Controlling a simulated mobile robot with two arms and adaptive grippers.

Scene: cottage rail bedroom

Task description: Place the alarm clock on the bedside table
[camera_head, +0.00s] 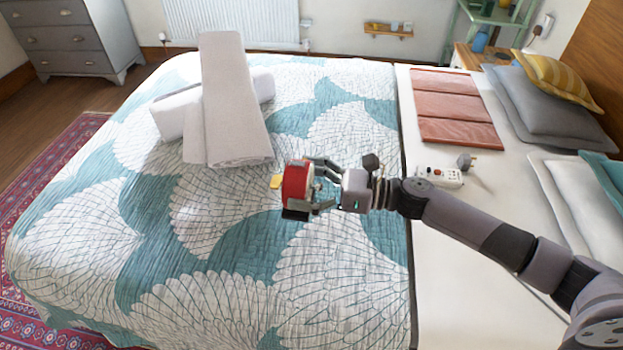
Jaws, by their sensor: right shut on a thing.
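The red alarm clock (296,181) is in my right gripper (312,187), whose fingers close on it from the right. It is over the middle of the bed; I cannot tell how far it is above the quilt. The fingers hide part of its face. A piece of wooden furniture (466,56), which looks like the bedside table, stands beyond the bed at the upper right, partly hidden by the bed and pillows. My left gripper is not in view.
The patterned quilt (200,285) covers most of the bed. Folded towels (228,100) lie on it. A white power strip (438,177), a folded pinkish cloth (452,105) and pillows (545,105) are at the right. A green stand (487,17) is behind.

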